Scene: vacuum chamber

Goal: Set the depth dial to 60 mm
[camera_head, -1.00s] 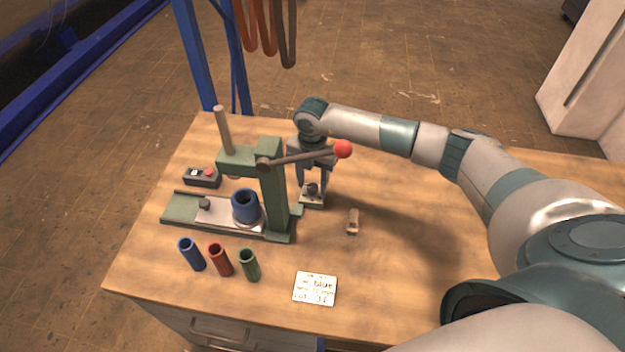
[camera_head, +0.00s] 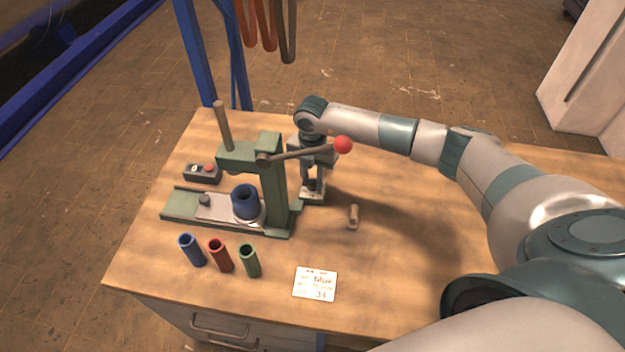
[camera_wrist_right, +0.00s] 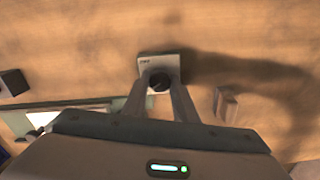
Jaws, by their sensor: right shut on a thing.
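The depth dial is a dark round knob (camera_wrist_right: 158,80) on a small pale plate (camera_wrist_right: 150,62) beside the green press (camera_head: 272,190). The plate also shows in the head view (camera_head: 312,200), just right of the press base. My right gripper (camera_wrist_right: 160,90) points down at the dial, its two fingers closed around the knob. In the head view the right gripper (camera_head: 312,185) stands behind the press lever, partly hidden by it. The marking on the plate is too small to read, so the dial's setting cannot be told. My left gripper is not in view.
The press lever with its red ball (camera_head: 342,145) reaches close to my right gripper. A blue ring (camera_head: 246,203) sits on the press slide. Blue, red (camera_head: 220,256) and green tubes stand in front. A small wooden piece (camera_head: 353,216) and a card (camera_head: 315,284) lie nearby. The right tabletop is clear.

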